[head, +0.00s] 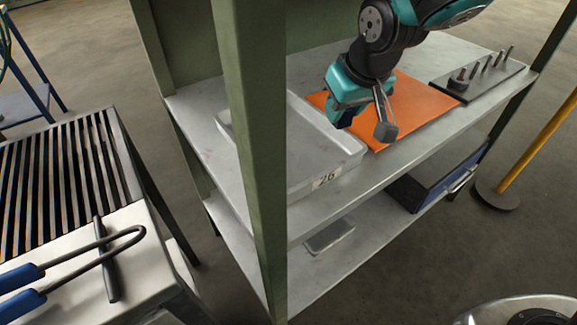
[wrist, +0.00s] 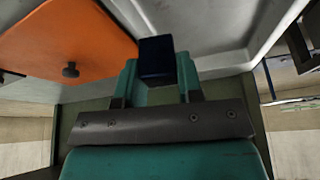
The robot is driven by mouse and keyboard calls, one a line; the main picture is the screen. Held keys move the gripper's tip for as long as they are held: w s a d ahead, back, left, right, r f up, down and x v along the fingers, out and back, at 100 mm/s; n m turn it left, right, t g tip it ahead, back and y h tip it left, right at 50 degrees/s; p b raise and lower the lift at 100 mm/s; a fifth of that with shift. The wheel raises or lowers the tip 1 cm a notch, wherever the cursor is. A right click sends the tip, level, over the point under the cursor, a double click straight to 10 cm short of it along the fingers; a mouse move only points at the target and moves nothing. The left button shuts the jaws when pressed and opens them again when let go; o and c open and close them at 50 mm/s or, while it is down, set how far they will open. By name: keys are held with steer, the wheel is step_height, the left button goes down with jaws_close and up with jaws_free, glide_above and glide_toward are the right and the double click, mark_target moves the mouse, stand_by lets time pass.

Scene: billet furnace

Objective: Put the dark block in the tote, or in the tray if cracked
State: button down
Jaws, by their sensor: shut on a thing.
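My gripper (head: 345,105) is shut on the dark block (head: 343,120), a navy-looking piece that shows only slightly in the head view. In the wrist view the dark block (wrist: 156,58) sits between the fingertips, and one plain face shows; I cannot tell whether it is cracked. The gripper is over the right side of a grey open bin (head: 318,168) labelled 26, which may be the tote; its wall (wrist: 225,62) also shows in the wrist view. A small grey tray (head: 330,238) lies on the lower shelf.
An orange mat (head: 412,108) lies right of the bin, with a dark peg board (head: 490,75) beyond. A green post (head: 250,130) stands in front of the shelving. A blue drawer-like box (head: 435,178) is below. Blue-handled tongs (head: 70,258) lie on a table at left.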

steer(key=r+n+b, duration=0.1)
steer(key=n, duration=0.1)
glide_above(305, 163)
steer(key=s+d, duration=0.1)
steer(key=shift+g+y, duration=0.3)
steer(key=f+b, duration=0.1)
steer(key=f, duration=0.4)
steer(key=shift+s, duration=0.2)
steer(key=shift+f+b, duration=0.6)
steer(key=shift+f, duration=1.6)
steer(key=shift+f, duration=0.15)
steer(key=c, duration=0.8)
jaws_free()
